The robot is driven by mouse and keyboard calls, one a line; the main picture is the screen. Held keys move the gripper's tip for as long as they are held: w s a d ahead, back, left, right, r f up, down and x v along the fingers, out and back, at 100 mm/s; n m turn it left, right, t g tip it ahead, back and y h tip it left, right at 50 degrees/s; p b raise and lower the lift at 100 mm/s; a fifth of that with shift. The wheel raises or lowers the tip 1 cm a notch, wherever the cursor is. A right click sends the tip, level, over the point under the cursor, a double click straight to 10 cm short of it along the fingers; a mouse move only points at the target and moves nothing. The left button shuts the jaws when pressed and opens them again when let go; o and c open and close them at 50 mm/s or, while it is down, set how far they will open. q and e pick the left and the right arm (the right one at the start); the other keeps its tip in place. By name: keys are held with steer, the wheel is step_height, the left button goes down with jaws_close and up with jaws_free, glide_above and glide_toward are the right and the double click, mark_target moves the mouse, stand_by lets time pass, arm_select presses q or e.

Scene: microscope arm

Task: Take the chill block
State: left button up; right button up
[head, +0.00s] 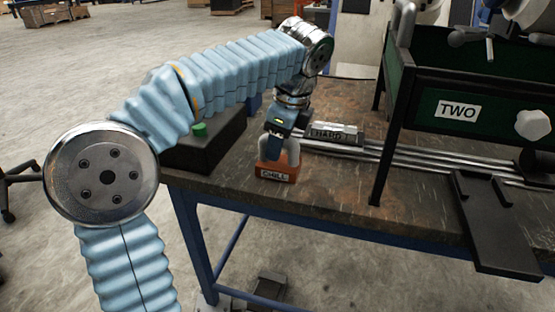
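The chill block (277,172) is an orange block with a "CHILL" label on its front. It sits on the dark worktable near its front edge, left of the table's middle. My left gripper (279,150) points down directly over the block and reaches its top. Pale curved parts show on either side just above the block; I cannot tell whether they are fingers or a handle. Whether the gripper is open or closed on the block is unclear. My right gripper is not in view.
A black box with a green button (200,130) stands to the left. A dark green framed panel marked "TWO" (458,109) rises at the right, with a black plate (497,225) below.

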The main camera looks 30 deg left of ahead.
arm_select(q)
jaws_close()
steer(key=shift+r, duration=0.1)
stand_by(1.1)
